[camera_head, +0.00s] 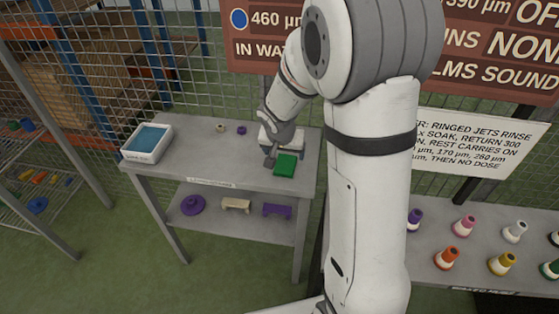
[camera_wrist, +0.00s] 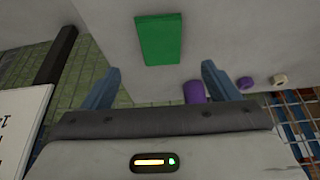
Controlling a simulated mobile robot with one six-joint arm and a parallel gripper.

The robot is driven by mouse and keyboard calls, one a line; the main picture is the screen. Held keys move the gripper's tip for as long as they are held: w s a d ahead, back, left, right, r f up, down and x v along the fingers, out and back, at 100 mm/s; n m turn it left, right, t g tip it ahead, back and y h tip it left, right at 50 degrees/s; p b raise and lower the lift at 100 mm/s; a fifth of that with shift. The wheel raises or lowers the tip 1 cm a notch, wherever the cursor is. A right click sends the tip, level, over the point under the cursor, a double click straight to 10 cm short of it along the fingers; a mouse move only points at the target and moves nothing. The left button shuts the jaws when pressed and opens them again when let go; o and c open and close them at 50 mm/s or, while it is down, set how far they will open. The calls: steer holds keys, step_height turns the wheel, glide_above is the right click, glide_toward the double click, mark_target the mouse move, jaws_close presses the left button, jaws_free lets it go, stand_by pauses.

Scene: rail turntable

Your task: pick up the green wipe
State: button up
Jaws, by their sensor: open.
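The green wipe (camera_head: 285,165) is a flat green rectangle lying on the grey table (camera_head: 215,150), near its right end. In the wrist view the green wipe (camera_wrist: 160,39) lies ahead of the fingers, near the top centre. My gripper (camera_wrist: 160,80) is open, with its two blue-grey fingers apart and nothing between them. The gap in height between fingers and table cannot be judged exactly.
A white tray with blue liquid (camera_head: 147,142) stands at the table's left end. Two small rings (camera_head: 241,130) sit at the back. A purple cylinder (camera_wrist: 194,92) shows near the right finger. The lower shelf (camera_head: 225,222) holds purple and cream parts. Coloured jets (camera_head: 463,225) stand on a bench at right.

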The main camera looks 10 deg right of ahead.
mark_target(285, 163)
steer(key=x, duration=0.7)
steer(key=shift+a+f, duration=0.1)
steer(key=shift+f, duration=0.2)
steer(key=shift+c, duration=0.3)
steer(key=c, duration=1)
steer(key=shift+r, duration=0.1)
step_height(285, 163, up, 10)
steer(key=p, duration=0.1)
